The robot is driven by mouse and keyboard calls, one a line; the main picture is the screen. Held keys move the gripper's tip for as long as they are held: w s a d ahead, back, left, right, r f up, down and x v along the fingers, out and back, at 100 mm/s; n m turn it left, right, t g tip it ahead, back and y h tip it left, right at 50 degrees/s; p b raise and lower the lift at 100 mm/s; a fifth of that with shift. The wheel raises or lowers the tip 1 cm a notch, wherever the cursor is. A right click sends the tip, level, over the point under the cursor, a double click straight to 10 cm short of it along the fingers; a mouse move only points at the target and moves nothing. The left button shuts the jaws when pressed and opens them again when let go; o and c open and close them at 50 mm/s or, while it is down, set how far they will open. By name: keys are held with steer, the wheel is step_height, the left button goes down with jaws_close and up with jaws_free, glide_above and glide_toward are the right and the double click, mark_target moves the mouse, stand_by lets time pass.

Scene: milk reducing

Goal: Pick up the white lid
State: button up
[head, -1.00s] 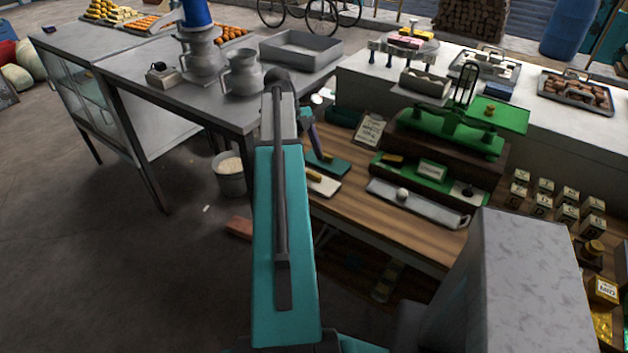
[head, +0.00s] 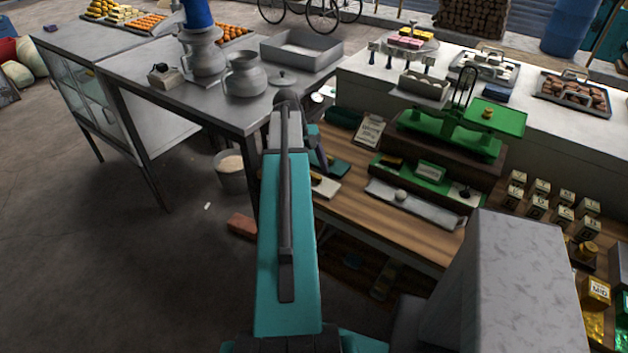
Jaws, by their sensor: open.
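My arm reaches forward through the middle of the view. Its far end overlaps the table's right corner. My gripper cannot be made out; the arm's own links hide that area.
A taller metal pot (head: 204,56) with a blue container stands left of the open pot. A metal tray (head: 301,48) lies behind the lid. A wooden bench (head: 370,228) with a green scale (head: 456,130) is on the right. A bucket (head: 229,172) stands below.

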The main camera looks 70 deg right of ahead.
stand_by(0.4)
steer(key=c, duration=1.1)
steer(key=shift+c, duration=0.2)
steer(key=shift+r, duration=0.15)
